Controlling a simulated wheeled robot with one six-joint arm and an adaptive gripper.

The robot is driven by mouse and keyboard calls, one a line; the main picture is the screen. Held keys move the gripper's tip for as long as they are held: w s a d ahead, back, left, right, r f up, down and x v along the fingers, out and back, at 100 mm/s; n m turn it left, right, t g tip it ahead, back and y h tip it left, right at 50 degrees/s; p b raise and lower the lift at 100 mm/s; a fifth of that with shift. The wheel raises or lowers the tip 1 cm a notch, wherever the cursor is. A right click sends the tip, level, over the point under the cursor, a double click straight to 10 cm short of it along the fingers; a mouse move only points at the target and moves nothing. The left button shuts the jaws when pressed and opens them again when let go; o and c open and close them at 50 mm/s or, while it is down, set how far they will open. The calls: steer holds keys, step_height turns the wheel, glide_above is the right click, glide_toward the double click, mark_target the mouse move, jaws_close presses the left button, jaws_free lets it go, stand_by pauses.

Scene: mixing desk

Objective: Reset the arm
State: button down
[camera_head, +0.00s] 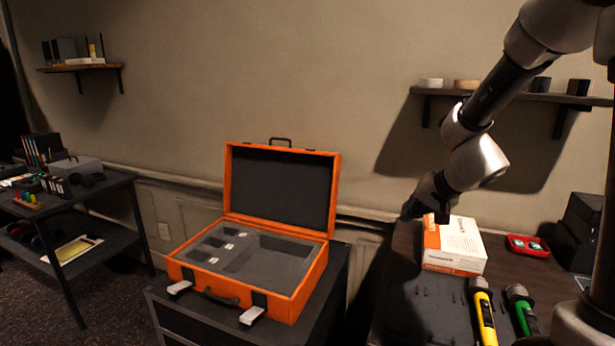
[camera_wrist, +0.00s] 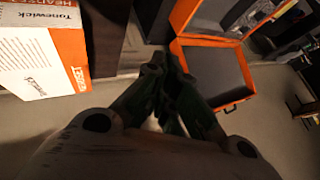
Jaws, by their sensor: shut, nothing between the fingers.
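My arm reaches in from the upper right in the head view, bent downward. My gripper (camera_head: 425,208) is dark and hangs beside the upper left of a white and orange box, above the left side of the dark desk. In the wrist view its fingers (camera_wrist: 163,65) come together at the tips with nothing between them. The head view does not show the fingertips clearly.
The white and orange headset box (camera_head: 455,246) stands on the dark desk. Yellow (camera_head: 483,310) and green (camera_head: 522,310) microphones and a red case (camera_head: 528,246) lie nearby. An open orange case (camera_head: 285,291) sits left, across a gap. A wall shelf (camera_head: 520,97) is behind my arm.

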steer(key=s+d+r+n+g+h, duration=0.1)
steer(key=s+d+r, duration=0.2)
steer(key=s, duration=0.6)
steer(key=s+d+r+n+g+h, duration=0.1)
steer(key=s+d+r, duration=0.2)
steer(key=s, duration=0.7)
steer(key=s+d+r+n+g+h, duration=0.1)
steer(key=s+d+r+n, duration=0.1)
steer(key=s, duration=0.7)
steer(key=shift+s+d+r+h, duration=0.3)
steer(key=shift+d+r, duration=0.45)
steer(key=shift+r, duration=0.35)
